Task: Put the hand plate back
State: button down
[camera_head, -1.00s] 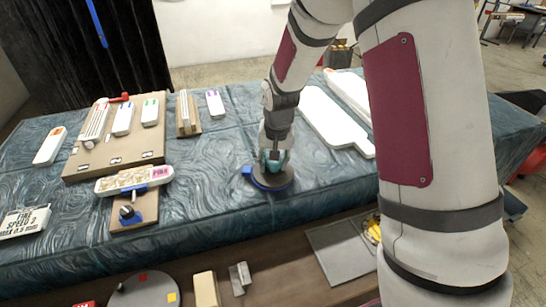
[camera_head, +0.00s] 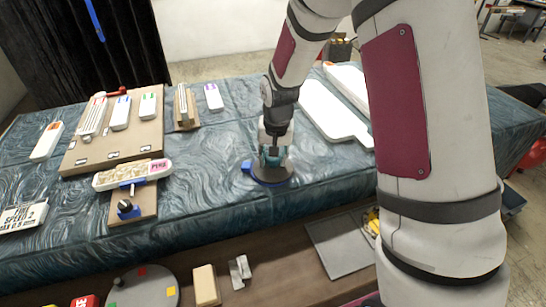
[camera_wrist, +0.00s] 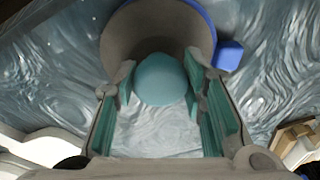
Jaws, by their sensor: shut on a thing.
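The hand plate looks like a dark grey round disc (camera_head: 272,173) with a blue rim and a blue tab on its left. It is at the middle of the cloth-covered table, near the front edge. In the wrist view its grey disc (camera_wrist: 120,45) fills the top, with the blue tab at the right and a round teal knob (camera_wrist: 160,80) in the middle. My gripper (camera_head: 275,154) is above the disc, shut on the knob. Its teal-padded fingers (camera_wrist: 162,105) stand either side of the knob. I cannot tell whether the disc touches the cloth.
A tan board (camera_head: 115,140) with several plaques stands at left, a pink-labelled plaque (camera_head: 133,174) on a stand before it. White panels (camera_head: 332,112) lie behind right of my gripper. A lower shelf holds a grey turntable (camera_head: 146,290) and a tan block (camera_head: 206,286). Cloth left of the disc is clear.

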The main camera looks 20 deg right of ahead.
jog(key=shift+s+f, duration=0.1)
jog(key=shift+f, duration=0.25)
jog(key=shift+f, duration=0.1)
jog(key=c, duration=0.9)
grip_release()
jog(key=shift+f, duration=0.1)
